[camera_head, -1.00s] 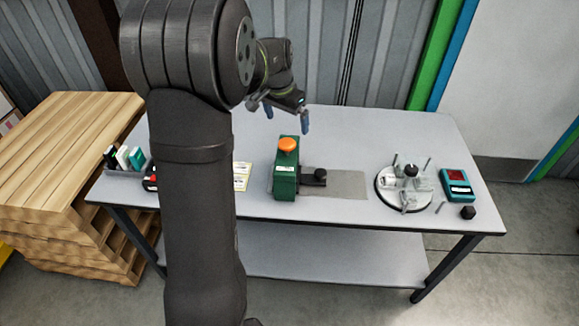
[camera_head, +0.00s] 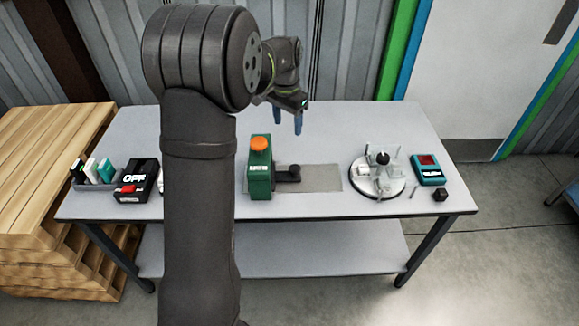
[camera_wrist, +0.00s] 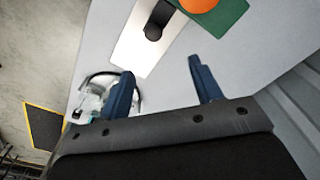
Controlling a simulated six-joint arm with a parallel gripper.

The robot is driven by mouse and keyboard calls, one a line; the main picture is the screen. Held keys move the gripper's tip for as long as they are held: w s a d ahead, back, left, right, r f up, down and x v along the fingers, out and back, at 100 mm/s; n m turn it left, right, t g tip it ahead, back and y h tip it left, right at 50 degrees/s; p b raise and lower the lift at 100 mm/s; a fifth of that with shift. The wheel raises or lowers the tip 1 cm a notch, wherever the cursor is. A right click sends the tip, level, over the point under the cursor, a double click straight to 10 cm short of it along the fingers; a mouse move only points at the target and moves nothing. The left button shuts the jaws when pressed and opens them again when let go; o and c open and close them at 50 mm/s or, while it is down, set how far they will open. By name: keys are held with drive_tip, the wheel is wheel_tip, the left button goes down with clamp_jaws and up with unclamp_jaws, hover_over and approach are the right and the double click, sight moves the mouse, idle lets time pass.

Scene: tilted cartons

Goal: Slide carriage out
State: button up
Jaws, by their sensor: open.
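A green block-shaped device (camera_head: 259,178) with an orange knob (camera_head: 259,144) on top stands on the table. A black knobbed piece (camera_head: 288,174), which looks like the carriage, sticks out of its right side over a flat grey plate (camera_head: 322,178). In the wrist view the black piece (camera_wrist: 156,24) lies on the plate (camera_wrist: 133,52) beside the green device (camera_wrist: 222,18). My gripper (camera_head: 299,122) is open and empty above the table, behind the plate. Its two blue fingers (camera_wrist: 164,88) stand apart with nothing between them.
A round white fixture (camera_head: 378,184) with posts stands right of the plate. A black box marked OFF (camera_head: 137,182) and a holder with upright items (camera_head: 93,176) stand at left.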

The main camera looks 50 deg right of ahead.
sight(294, 168)
drive_tip(key=shift+m, duration=0.3)
drive_tip(key=f, duration=0.6)
drive_tip(key=s+d+f, duration=0.1)
drive_tip(key=f, duration=1.1)
drive_tip(key=shift+s+d, duration=0.2)
drive_tip(key=shift+s, duration=0.1)
drive_tip(key=shift+r, duration=0.1)
drive_tip(key=shift+c, duration=0.5)
clamp_jaws()
drive_tip(key=s+d, duration=0.9)
drive_tip(key=shift+s+d, duration=0.3)
drive_tip(key=shift+o, duration=0.5)
unclamp_jaws()
drive_tip(key=shift+s, duration=0.1)
